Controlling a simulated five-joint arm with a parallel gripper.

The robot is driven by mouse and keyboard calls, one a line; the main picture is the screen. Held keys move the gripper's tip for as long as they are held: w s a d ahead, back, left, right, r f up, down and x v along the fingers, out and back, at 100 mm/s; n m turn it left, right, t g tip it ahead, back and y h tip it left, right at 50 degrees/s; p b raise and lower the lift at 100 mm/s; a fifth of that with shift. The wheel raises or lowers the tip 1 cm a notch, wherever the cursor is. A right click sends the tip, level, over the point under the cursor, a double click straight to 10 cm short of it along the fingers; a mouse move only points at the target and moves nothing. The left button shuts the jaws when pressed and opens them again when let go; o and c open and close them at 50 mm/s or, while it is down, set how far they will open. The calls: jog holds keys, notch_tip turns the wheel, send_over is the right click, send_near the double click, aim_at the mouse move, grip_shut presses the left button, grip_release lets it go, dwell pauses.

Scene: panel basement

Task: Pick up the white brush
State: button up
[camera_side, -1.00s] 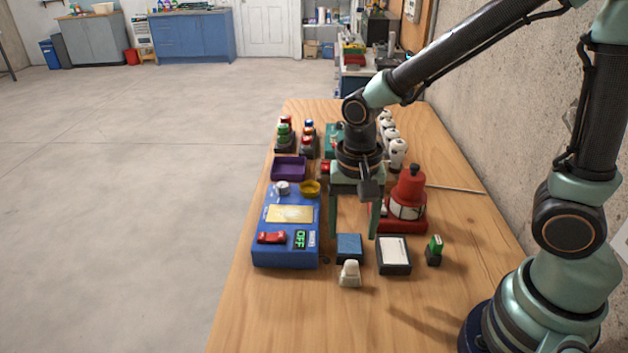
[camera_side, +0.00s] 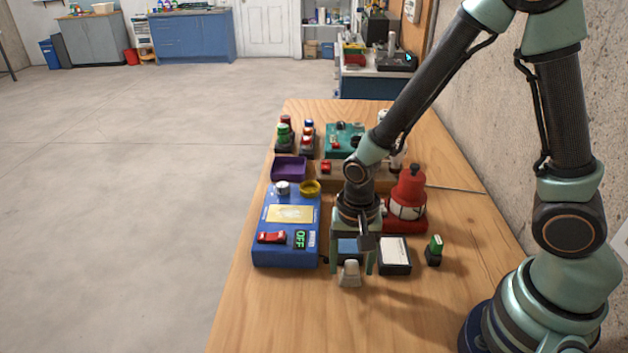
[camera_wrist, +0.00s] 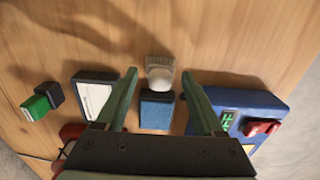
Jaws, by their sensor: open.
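The white brush (camera_side: 348,274) is a small pale piece on the wooden table, in front of a blue-topped block (camera_side: 348,246). In the wrist view the brush (camera_wrist: 160,76) is at the upper middle, with the blue block (camera_wrist: 157,110) just below it. My gripper (camera_side: 354,270) is open and empty, low over the block and brush. In the wrist view its fingertips (camera_wrist: 159,73) appear on either side of the brush, with gaps on both sides. I cannot tell how far above the table the tips are.
A blue control box (camera_side: 286,252) stands close on the left. A white-topped dark block (camera_side: 394,256) is close on the right, with a green-topped stamp (camera_side: 434,250) beyond it. A red device (camera_side: 408,190) stands behind. The table's front is clear.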

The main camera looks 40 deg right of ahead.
aim_at(352, 262)
grip_shut()
jog(key=shift+r, duration=0.15)
notch_tip(352, 262, up, 20)
dwell(0.6)
